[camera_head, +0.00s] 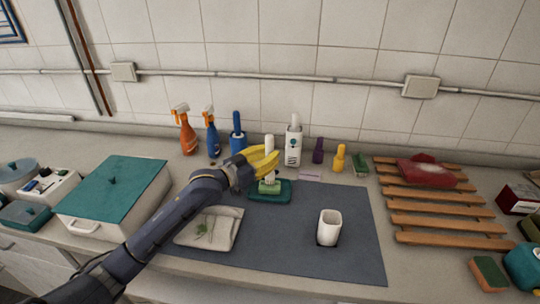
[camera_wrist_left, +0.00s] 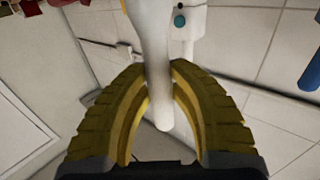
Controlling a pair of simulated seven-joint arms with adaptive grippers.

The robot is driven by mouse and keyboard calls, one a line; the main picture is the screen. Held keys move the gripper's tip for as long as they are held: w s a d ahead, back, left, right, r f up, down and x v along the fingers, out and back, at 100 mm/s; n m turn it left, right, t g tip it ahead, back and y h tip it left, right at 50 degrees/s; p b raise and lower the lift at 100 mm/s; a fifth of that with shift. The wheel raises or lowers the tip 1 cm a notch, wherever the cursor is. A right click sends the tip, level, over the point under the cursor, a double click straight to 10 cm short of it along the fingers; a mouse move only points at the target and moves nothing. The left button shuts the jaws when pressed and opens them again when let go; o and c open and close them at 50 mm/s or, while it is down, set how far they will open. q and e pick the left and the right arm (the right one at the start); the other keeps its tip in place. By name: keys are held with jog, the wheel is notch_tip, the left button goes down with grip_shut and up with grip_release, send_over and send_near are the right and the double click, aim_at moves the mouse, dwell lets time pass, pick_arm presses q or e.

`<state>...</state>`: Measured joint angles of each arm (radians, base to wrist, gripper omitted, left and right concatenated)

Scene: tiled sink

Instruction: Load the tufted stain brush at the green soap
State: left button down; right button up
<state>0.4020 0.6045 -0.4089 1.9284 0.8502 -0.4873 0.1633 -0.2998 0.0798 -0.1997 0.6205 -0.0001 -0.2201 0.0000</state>
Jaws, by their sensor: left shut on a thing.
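My left gripper (camera_head: 265,160), with yellow ridged fingers, is shut on the white handle of the brush (camera_head: 269,142). The handle stands roughly upright, and its top end shows above the fingers. In the left wrist view the white brush (camera_wrist_left: 155,35) passes between the two yellow fingers (camera_wrist_left: 160,80). The green soap (camera_head: 269,187) sits in a teal dish (camera_head: 284,197) directly below the gripper. The brush's lower end is at the soap; the fingers partly hide it, and I cannot tell whether the tufts touch. My right gripper is out of view.
A pale cloth with a green stain (camera_head: 211,230) lies on the dark mat (camera_head: 285,245). A white cup (camera_head: 328,228) stands to the right. Several bottles, including an orange spray bottle (camera_head: 186,135), line the back. A slatted wooden rack (camera_head: 440,207) is at right, a teal-lidded box (camera_head: 115,187) at left.

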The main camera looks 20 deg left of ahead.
aim_at(270, 139)
pick_arm(q)
jog(key=shift+f, duration=0.55)
dwell(1.4)
jog(key=shift+r, duration=3.55)
jog(key=shift+f, duration=0.1)
